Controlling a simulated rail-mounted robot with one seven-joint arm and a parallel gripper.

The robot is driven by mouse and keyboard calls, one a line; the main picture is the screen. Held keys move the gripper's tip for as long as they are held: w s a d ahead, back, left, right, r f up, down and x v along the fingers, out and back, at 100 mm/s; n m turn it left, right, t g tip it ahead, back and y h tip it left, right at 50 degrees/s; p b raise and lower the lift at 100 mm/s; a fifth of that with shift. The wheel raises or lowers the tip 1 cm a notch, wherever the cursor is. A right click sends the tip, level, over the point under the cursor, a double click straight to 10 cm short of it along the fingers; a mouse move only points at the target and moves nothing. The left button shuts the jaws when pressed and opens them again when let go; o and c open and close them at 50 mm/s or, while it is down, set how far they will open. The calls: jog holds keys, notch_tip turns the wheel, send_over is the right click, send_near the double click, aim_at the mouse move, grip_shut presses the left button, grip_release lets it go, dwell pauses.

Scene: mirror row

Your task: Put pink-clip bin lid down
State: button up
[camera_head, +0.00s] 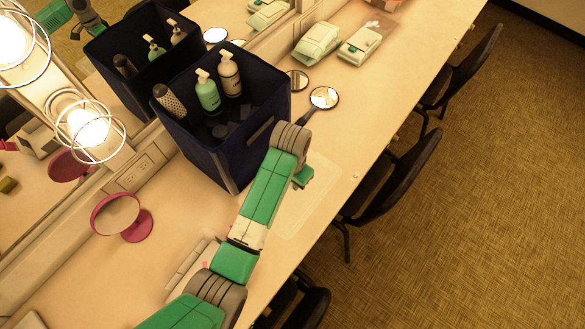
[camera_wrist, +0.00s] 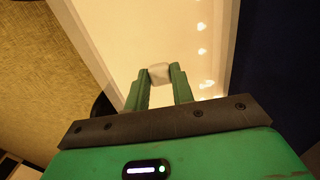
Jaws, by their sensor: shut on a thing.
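My gripper (camera_wrist: 158,76) is shut on a small whitish knob (camera_wrist: 159,72), gripped between its two green fingertips in the wrist view. In the head view, part of my gripper (camera_head: 302,177) shows beside the wrist; its fingertips are hard to make out. A pale, see-through rectangular sheet, seemingly the lid (camera_head: 318,204), shows at my gripper over the front part of the counter. I cannot tell whether it touches the counter. A whitish bin-like thing (camera_head: 190,262) with a small pink spot is partly hidden behind my arm.
A dark blue caddy (camera_head: 217,160) with bottles and a brush stands close behind my gripper. A pink mirror (camera_head: 122,217) stands at the left. A hand mirror (camera_head: 323,97) and pale green packs (camera_head: 317,43) lie farther along the counter (camera_head: 400,60). Dark chairs (camera_head: 395,178) line its front edge.

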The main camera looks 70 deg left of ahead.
aim_at(292, 193)
notch_tip(292, 193, down, 9)
jog(key=shift+f, duration=0.15)
dwell(0.4)
jog(key=shift+f, duration=0.2)
jog(key=o, duration=1)
jog(key=shift+r, duration=0.15)
notch_tip(292, 193, up, 12)
jog(key=shift+r, duration=0.1)
